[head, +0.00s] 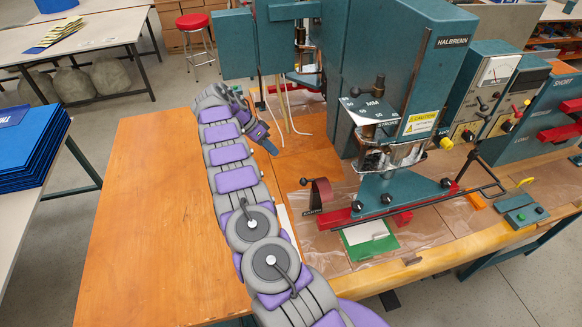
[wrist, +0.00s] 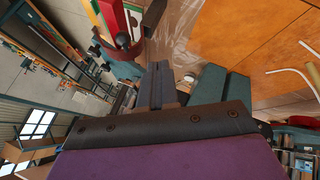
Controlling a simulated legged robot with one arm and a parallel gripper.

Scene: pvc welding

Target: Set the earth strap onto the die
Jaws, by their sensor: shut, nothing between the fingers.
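A dark red-brown curved strap (head: 322,192), which looks like the earth strap, stands upright at the left end of the red bar, by a small dark label. It also shows at the top of the wrist view (wrist: 122,40), beside a dark round knob. I cannot tell for sure which part is the die; a shiny metal assembly (head: 390,156) sits under the welder's head, above a teal bracket. My gripper (head: 272,149) is left of the strap and apart from it, above the wooden bench. Its fingers (wrist: 160,72) are shut and empty.
The teal welding machine (head: 440,70) fills the back right of the bench. A green plate with a white sheet (head: 368,237) lies under the red bar (head: 400,207). Pale bent rods (head: 284,108) stand behind my gripper. The bench's left side (head: 140,220) is clear.

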